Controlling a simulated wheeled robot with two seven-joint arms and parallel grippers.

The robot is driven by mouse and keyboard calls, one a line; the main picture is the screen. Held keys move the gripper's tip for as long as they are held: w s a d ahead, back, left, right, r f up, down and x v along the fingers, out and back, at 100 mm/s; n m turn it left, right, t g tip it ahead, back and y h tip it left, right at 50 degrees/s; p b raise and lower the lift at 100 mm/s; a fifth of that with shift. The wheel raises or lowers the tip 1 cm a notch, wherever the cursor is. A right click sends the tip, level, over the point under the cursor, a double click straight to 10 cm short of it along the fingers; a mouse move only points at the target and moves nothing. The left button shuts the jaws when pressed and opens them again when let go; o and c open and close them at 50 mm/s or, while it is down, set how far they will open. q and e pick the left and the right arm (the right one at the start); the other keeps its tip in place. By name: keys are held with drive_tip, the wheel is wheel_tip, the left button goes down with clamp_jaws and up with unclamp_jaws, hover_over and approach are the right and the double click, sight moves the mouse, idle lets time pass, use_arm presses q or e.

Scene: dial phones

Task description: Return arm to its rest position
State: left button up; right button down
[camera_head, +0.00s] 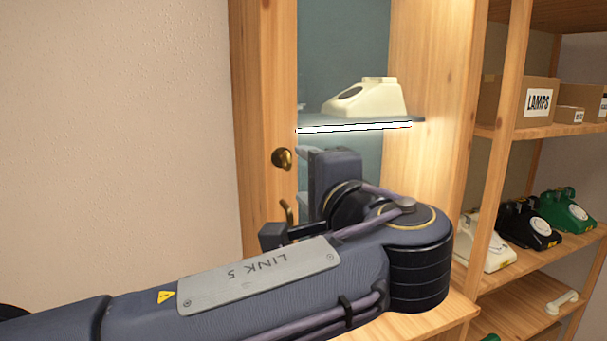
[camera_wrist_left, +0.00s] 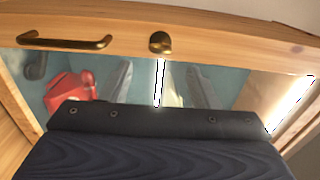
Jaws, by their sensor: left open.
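My left arm comes in from the left and bends back at its wrist in front of a wooden display cabinet (camera_head: 425,70). My left gripper (camera_head: 301,175) is partly hidden by its own wrist. Its two grey fingers stand apart with nothing between them, and they also show in the left wrist view (camera_wrist_left: 158,68). They are close to the cabinet front, near a brass knob (camera_head: 282,158) and a brass handle (camera_head: 287,211). I cannot tell whether they touch the cabinet. My right gripper is not in view.
A cream phone body (camera_head: 372,98) sits on the lit glass shelf (camera_head: 362,124). A red phone (camera_wrist_left: 70,90) shows inside the cabinet. At right, an open rack holds a LAMPS box (camera_head: 535,100), a black phone (camera_head: 522,222) and a green phone (camera_head: 565,212). The wall at left (camera_head: 110,130) is bare.

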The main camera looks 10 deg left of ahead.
use_arm(q)
drive_tip(key=s+a+f+n+g+h, duration=0.1)
drive_tip(key=s+a+f+g+h, duration=0.25)
drive_tip(key=a+f, duration=0.55)
drive_tip(key=s+a+f+n+g+h, duration=0.2)
drive_tip(key=a+f+g, duration=0.2)
drive_tip(key=a+f, duration=0.55)
drive_tip(key=s+d+f+n+g+h, duration=0.1)
drive_tip(key=s+d+f+n+h, duration=0.35)
drive_tip(key=s+f, duration=0.4)
drive_tip(key=s+d+f+n+g+h, duration=0.1)
drive_tip(key=s+d+f+n+h, duration=0.25)
drive_tip(key=s+f+n, duration=0.5)
wheel_tip(320, 180, up, 13)
drive_tip(key=w+m+p, duration=0.1)
drive_tip(key=m+p, duration=0.2)
drive_tip(key=p, duration=1.1)
drive_tip(key=shift+w+r, duration=0.15)
drive_tip(key=shift+r, duration=0.05)
drive_tip(key=shift+a, duration=0.1)
